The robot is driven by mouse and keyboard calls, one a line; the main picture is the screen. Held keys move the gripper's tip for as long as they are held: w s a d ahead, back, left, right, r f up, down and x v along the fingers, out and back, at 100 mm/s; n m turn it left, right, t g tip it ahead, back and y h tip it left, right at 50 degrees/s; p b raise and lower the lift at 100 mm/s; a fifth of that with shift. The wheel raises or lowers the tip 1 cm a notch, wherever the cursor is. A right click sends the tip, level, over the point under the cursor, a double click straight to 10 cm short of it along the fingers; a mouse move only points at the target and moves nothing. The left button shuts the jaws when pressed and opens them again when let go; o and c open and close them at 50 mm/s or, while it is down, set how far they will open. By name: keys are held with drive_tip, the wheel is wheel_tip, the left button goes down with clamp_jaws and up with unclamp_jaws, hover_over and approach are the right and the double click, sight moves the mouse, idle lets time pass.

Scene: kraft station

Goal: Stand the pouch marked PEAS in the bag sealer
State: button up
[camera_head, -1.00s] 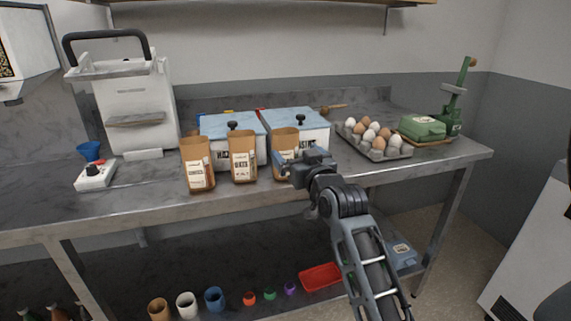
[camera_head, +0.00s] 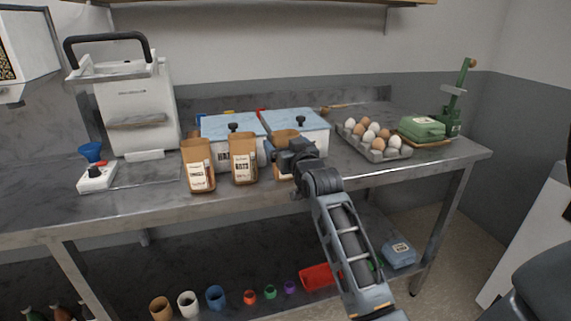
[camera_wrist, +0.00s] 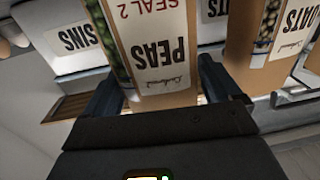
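The pouch marked PEAS (camera_wrist: 160,48) is a brown paper pouch with a white label that also reads SEAL 2. It fills the middle of the wrist view, upside down. My gripper (camera_wrist: 160,88) has one finger on each side of it and looks open, with a slight gap by the right finger. In the head view the pouch (camera_head: 284,137) stands on the bench, mostly hidden behind my gripper (camera_head: 280,157). A white machine with a black handle (camera_head: 127,85), apparently the bag sealer, stands at the back left, far from my gripper.
Two similar brown pouches (camera_head: 199,165) (camera_head: 243,158) stand left of the PEAS pouch, the nearer one close. White bins with blue lids (camera_head: 296,121) stand behind. An egg tray (camera_head: 384,151) is to the right. A small white device (camera_head: 97,177) sits before the machine.

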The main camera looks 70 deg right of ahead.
drive_tip(key=c, duration=1.2)
drive_tip(key=shift+r, duration=0.1)
drive_tip(key=shift+c, duration=1.3)
